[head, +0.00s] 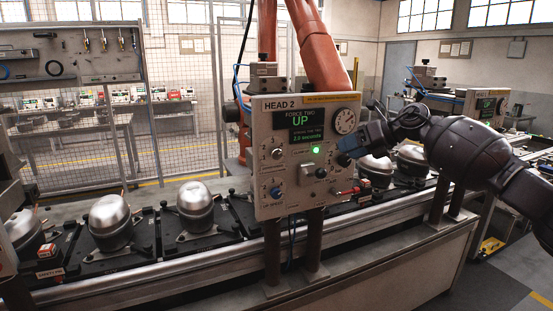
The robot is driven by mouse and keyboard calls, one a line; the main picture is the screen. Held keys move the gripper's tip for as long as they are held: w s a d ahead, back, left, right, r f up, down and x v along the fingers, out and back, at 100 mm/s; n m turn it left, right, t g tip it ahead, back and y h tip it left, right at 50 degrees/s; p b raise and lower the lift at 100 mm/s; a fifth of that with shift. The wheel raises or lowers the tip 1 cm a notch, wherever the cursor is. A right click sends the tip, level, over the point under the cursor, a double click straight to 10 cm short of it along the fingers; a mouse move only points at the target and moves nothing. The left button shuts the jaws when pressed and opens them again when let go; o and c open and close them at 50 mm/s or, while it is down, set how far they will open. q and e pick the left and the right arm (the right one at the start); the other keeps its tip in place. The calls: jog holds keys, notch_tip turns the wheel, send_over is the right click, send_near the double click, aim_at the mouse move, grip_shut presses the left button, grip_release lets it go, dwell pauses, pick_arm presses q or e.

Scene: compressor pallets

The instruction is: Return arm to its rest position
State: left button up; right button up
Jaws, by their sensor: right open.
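My right arm (470,155) comes in from the right side of the head view. Its gripper (352,143) is at the right edge of the HEAD 2 control panel (265,150), with its blue-tipped end close to the panel face. I cannot tell from this view whether it touches the panel. The gripper is open, and nothing shows between its fingers. The panel screen (306,124) reads "FORCE TWO UP" and a green light (315,150) glows below it. My left gripper is not in view.
A conveyor (150,285) with several silver compressors (197,207) on black pallets runs behind and beside the panel posts. An orange robot arm (320,45) stands behind the panel. A second panel (485,106) is at the back right. Floor at lower right (485,290) is clear.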

jog(key=a+r+m+t+y, duration=0.3)
jog(key=a+r+t+y, duration=0.15)
jog(key=a+r, duration=0.4)
jog(key=s+d+f+m+t+h, duration=0.1)
jog(key=s+f+m+t+h, duration=0.3)
jog(key=f+m, duration=0.6)
jog(key=s+d+f+m+t+h, duration=0.1)
jog(key=s+d+f+m+h, duration=0.15)
jog(key=s+f+m, duration=0.55)
jog(key=s+d+f+m+t+h, duration=0.1)
jog(key=s+f+m+t+h, duration=0.25)
jog(key=f+m, duration=0.85)
jog(key=s+d+f+m+g+h, duration=0.2)
jog(key=s+d+f+m+g, duration=0.1)
jog(key=s+f, duration=0.9)
jog(key=s+d+f+m+g+h, duration=0.3)
jog(key=s+d+f+m+g, duration=0.1)
jog(key=s+f, duration=0.9)
jog(key=s, duration=0.4)
jog(key=shift+d+m, duration=0.25)
jog(key=shift+m, duration=0.15)
